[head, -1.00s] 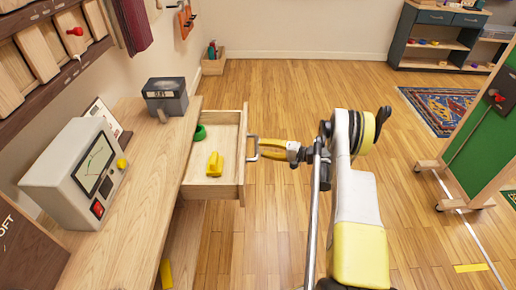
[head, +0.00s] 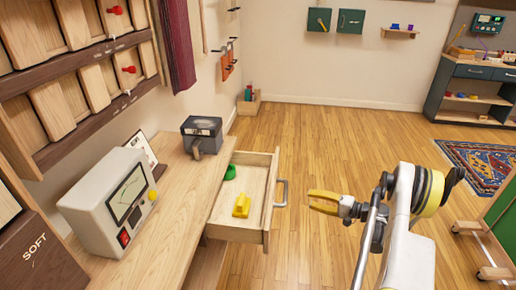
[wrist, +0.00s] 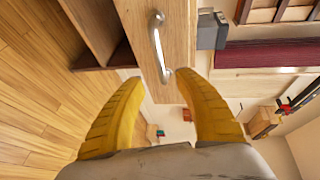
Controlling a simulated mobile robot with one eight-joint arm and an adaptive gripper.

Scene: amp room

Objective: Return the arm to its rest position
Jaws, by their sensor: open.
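My gripper (head: 312,202) is open and empty, its yellow fingers pointing left at the drawer front with a gap between them and the handle (head: 281,192). In the wrist view the two yellow fingers (wrist: 166,108) are spread apart, with the metal handle (wrist: 157,45) beyond their tips. The wooden drawer (head: 232,234) stands pulled out from the desk. A yellow object (head: 241,206) and a green ring-like object (head: 230,172) lie in it. My arm reaches in from the lower right of the head view.
The desk (head: 172,235) holds a white meter box (head: 108,205) and a grey device (head: 202,135). A green board on a wooden wheeled stand (head: 494,272) is at the right. A dark shelf unit (head: 452,88) and a rug (head: 475,165) are farther back. Wooden floor (head: 330,140) lies clear behind the arm.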

